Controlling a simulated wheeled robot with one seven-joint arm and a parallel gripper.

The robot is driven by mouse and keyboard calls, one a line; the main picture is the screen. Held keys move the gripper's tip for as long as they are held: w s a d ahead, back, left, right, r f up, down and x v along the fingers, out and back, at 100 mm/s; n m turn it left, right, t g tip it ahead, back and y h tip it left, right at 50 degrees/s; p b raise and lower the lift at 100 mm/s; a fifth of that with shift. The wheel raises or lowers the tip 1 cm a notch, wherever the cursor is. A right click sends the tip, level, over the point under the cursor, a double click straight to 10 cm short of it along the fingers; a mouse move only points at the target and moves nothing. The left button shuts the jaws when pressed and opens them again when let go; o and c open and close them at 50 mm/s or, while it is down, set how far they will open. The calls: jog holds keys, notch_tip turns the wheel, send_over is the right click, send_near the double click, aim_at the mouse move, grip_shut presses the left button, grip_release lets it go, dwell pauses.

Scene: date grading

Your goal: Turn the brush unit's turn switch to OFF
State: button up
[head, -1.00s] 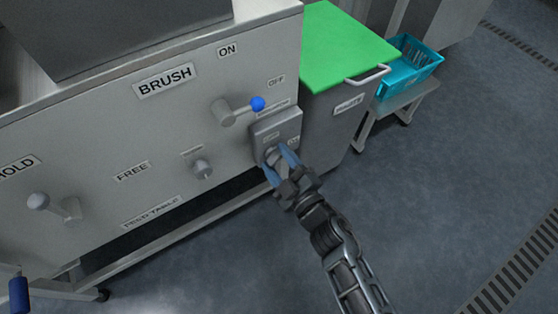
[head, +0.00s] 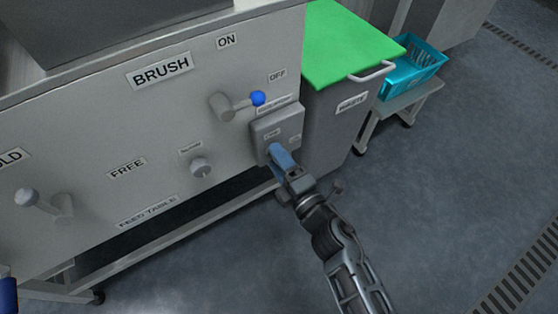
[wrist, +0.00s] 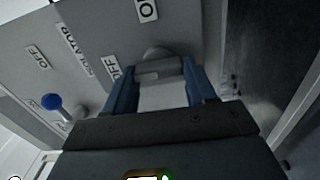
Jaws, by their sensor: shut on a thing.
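The turn switch is a grey box (head: 264,127) on the right end of the brush unit's front panel. Its knob (wrist: 158,66) shows between my blue fingers in the wrist view, with an OFF label (wrist: 113,67) to its left and a partly cut-off label (wrist: 147,10) above. My gripper (head: 276,152) reaches the box's face from the lower right and is shut on the knob. In the head view the fingers hide the knob, so I cannot tell there which label it points to.
A lever with a blue ball (head: 258,98) sticks out just left of the switch box. A waste bin (head: 338,120) with a green lid stands close on the right, and a blue basket (head: 412,68) beyond it. The floor at the right is clear.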

jog(key=shift+f+n, duration=0.1)
jog(key=shift+n, duration=0.2)
jog(key=o, duration=1)
jog(key=shift+o, duration=0.2)
jog(key=shift+s, duration=0.1)
jog(key=p+v, duration=0.1)
jog(key=v, duration=0.6)
jog(key=shift+s+d, duration=0.25)
